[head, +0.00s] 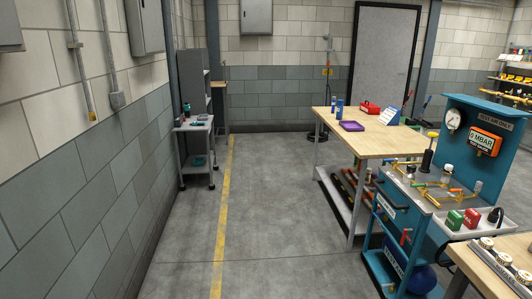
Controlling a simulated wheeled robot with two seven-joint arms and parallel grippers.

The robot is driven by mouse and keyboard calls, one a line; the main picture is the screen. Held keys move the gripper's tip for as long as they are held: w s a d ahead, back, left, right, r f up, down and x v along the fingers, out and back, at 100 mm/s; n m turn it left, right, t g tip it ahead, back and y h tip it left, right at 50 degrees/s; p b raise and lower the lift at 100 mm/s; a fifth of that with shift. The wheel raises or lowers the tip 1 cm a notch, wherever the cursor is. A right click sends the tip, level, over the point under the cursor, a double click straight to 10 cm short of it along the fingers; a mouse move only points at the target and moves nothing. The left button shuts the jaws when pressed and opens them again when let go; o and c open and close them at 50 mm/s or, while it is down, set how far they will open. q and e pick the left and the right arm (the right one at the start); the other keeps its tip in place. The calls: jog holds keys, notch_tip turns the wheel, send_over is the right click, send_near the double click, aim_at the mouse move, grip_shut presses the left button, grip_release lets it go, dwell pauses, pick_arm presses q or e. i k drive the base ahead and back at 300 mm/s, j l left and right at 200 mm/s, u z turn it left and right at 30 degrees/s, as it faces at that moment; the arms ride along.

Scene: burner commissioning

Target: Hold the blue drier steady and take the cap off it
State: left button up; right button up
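Two small upright blue cylinders, one of them possibly the blue drier (339,108), stand close together near the left far edge of the wooden workbench (385,143). They are too small here to make out a cap or tell which is the drier. Neither of my grippers shows in the head view.
A purple tray (352,126), a red toolbox (370,107) and a blue-and-white stand (390,116) are on the workbench. A teal test cart (483,130) stands in front of it at right. A grey trolley (196,124) is by the left wall. The floor between is clear.

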aim_at(340, 108)
jog(key=i+z, duration=0.15)
jog(key=i, duration=0.5)
jog(key=i+z, duration=0.1)
jog(key=i, duration=0.6)
jog(key=i+j+z, duration=0.15)
jog(key=i, duration=0.5)
jog(key=i+j+z, duration=0.15)
jog(key=i, duration=0.5)
jog(key=i+z, duration=0.25)
jog(key=i, duration=0.3)
jog(key=i+j+z, duration=0.2)
jog(key=i, duration=0.35)
jog(key=z, duration=0.35)
jog(key=i+j+z, duration=0.15)
jog(key=z, duration=0.2)
jog(key=j+z, duration=0.1)
jog(key=z, duration=0.2)
jog(key=i+j+z, duration=0.2)
jog(key=j, duration=0.2)
jog(key=i+j+z, duration=0.2)
jog(key=j, duration=0.2)
jog(key=j+z, duration=0.25)
jog(key=j, duration=0.2)
jog(key=i+j+z, duration=0.2)
jog(key=j, duration=0.25)
jog(key=k, duration=0.1)
